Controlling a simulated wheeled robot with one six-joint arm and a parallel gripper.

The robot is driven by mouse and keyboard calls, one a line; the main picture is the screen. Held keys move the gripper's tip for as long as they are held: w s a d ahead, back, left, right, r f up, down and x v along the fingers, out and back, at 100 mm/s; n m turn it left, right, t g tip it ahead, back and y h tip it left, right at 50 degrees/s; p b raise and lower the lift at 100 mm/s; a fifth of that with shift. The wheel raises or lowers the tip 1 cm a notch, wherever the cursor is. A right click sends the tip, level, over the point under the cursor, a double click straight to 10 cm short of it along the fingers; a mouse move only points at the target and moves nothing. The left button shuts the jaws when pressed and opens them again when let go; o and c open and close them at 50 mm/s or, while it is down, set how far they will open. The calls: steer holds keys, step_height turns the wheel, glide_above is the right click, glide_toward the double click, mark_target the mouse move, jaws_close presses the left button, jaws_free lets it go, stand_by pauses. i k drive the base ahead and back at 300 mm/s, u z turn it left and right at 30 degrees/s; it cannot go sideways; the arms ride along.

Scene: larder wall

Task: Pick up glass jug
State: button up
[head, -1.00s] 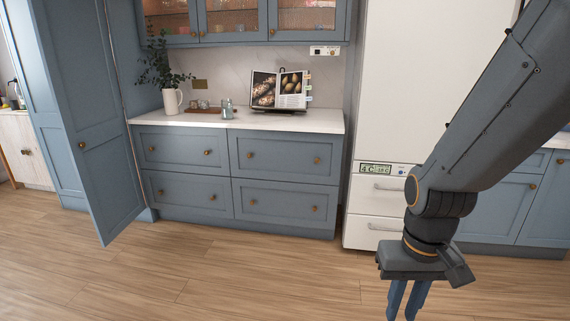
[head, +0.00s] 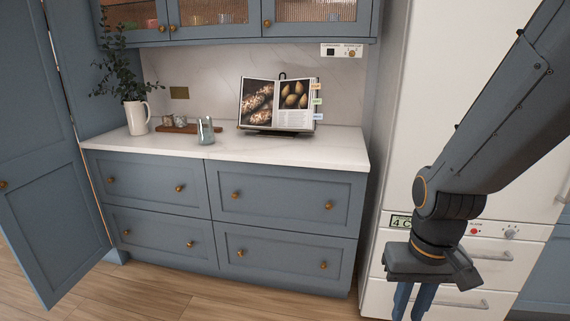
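A small greyish, glassy jug (head: 205,131) stands upright on the white countertop, near its front edge and left of the open cookbook. It is small in view, so its details are hard to make out. My gripper (head: 412,301) hangs pointing down at the lower right, in front of the white fridge. It is well apart from the jug, lower and to the right.
A white pitcher with leafy stems (head: 137,117) and a wooden board with small jars (head: 177,126) stand left of the jug. The cookbook (head: 275,105) stands behind right. Wall cabinets (head: 220,30) hang above. A tall blue door (head: 50,200) stands open at left.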

mark_target(205, 125)
steer(key=u, duration=0.1)
steer(key=i, duration=0.3)
steer(key=u, duration=2)
steer(key=i, duration=2.75)
steer(key=z, duration=1.8)
